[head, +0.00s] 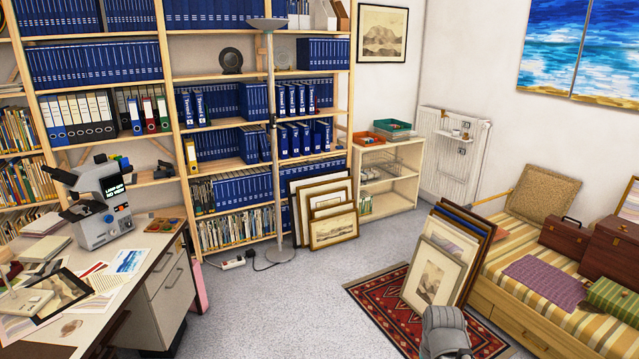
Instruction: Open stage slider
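A grey microscope-like instrument (100,224) with dark eyepieces and a small lit screen stands upright on the desk (150,262) at the left. Its stage is small and partly turned away in this view, and I cannot make out a slider on it or whether one is open. A grey rounded part of my arm shows at the bottom edge, right of centre, far from the instrument. My gripper's fingers are not visible.
Papers, prints and a small coloured tray (165,225) lie on the desk. Grey carpet (262,310) is clear between desk and rug (385,308). Framed prints (440,265) lean by the striped daybed (540,290). A floor lamp (273,150) stands before the shelves.

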